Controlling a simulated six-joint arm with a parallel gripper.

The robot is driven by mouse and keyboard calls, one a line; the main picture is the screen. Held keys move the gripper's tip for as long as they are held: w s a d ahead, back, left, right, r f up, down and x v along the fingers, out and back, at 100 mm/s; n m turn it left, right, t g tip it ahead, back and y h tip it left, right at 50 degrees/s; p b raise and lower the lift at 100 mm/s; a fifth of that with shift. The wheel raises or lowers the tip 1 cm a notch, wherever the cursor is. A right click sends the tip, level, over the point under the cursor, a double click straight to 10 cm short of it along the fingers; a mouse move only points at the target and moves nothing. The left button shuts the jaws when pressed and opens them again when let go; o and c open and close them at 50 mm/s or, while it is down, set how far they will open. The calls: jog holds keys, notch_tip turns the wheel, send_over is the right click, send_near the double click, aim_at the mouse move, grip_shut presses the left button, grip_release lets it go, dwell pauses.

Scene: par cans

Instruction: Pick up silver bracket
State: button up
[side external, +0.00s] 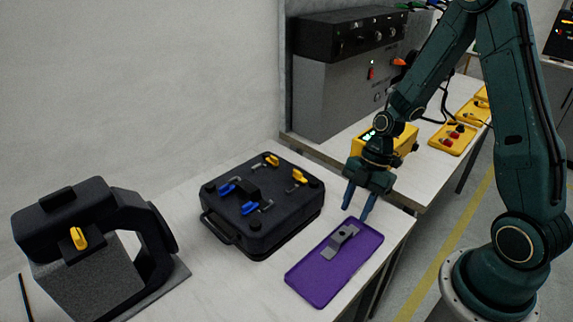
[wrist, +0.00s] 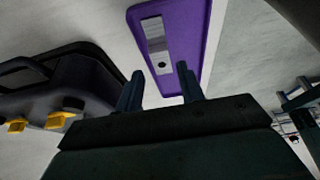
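The silver bracket (side external: 339,242) lies on a purple tray (side external: 314,287) near the front edge of the table. It is a flat stepped strip with a dark hole near one end. In the wrist view the bracket (wrist: 157,45) lies on the purple tray (wrist: 199,30), beyond my fingertips. My gripper (side external: 356,205) hangs above the far end of the tray, with its two blue fingers pointing down and spread apart. In the wrist view my gripper (wrist: 160,84) is open, with nothing between its fingers.
A black case (side external: 262,205) with blue and yellow clips stands left of the tray. A dark clamp-like fixture (side external: 95,235) is at far left. A yellow box (side external: 402,146) stands close behind my gripper, with a grey machine (side external: 345,90) further back. White table surface is clear around the tray.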

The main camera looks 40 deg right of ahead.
aim_at(347, 230)
jog(key=shift+a+f, duration=0.1)
jog(key=shift+f, duration=0.15)
jog(key=shift+x, duration=2.6)
jog(key=c, duration=0.8)
